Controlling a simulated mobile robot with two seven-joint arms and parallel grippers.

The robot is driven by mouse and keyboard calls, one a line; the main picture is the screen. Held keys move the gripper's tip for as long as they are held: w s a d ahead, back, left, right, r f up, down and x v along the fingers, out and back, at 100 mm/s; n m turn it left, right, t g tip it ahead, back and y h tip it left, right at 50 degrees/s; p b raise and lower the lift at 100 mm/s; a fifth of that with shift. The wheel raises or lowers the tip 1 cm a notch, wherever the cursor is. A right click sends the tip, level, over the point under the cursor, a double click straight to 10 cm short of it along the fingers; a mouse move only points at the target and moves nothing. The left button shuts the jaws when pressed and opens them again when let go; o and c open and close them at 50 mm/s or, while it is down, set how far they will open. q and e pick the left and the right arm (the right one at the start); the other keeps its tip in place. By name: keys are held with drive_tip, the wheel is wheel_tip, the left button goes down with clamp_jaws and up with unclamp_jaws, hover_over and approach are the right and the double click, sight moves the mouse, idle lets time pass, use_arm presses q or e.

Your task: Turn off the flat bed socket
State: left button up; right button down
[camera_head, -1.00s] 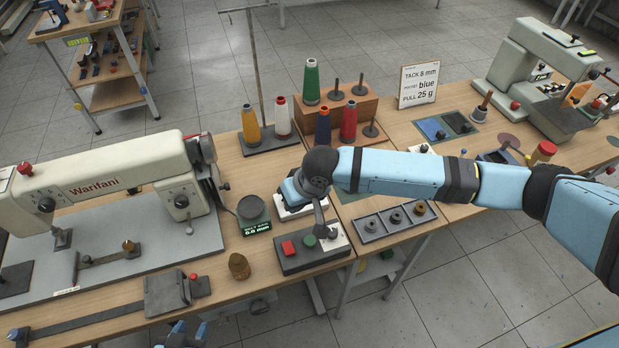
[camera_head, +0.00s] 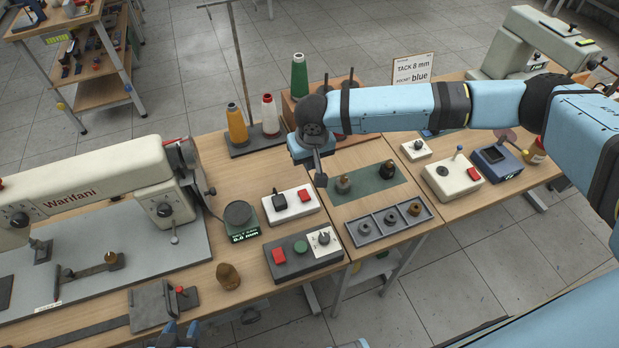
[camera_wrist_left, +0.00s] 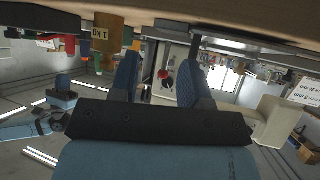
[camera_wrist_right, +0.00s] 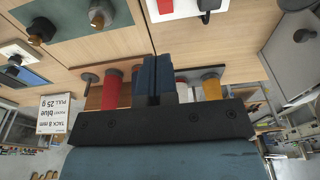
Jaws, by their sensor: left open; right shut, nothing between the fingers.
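A white socket box (camera_head: 291,208) with a black plug (camera_head: 279,201) and a red rocker switch (camera_head: 304,195) sits on the table right of the flat bed sewing machine (camera_head: 95,190). The switch's tilt is too small to tell. My right gripper (camera_head: 320,180) is shut and empty, pointing down beyond and right of the box, apart from it. In the right wrist view, the shut fingers (camera_wrist_right: 158,78) show with part of the white box (camera_wrist_right: 185,8) at the top edge. My left gripper (camera_head: 180,328) is open at the bottom edge; its spread fingers (camera_wrist_left: 156,80) are low, beneath a tabletop edge.
A grey control box (camera_head: 303,254) with red and green buttons and a knob stands in front of the socket box. A round dark pad (camera_head: 238,212) is to its left. Thread cones (camera_head: 237,123) stand behind. A three-cup tray (camera_head: 390,222) and green mat (camera_head: 370,190) lie right.

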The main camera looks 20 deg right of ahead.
sight(308, 197)
drive_tip(key=f, duration=0.6)
drive_tip(key=f+p, duration=0.1)
drive_tip(key=f, duration=0.5)
drive_tip(key=shift+w, duration=0.2)
drive_tip(key=shift+s+f, duration=0.2)
drive_tip(key=shift+f, duration=0.3)
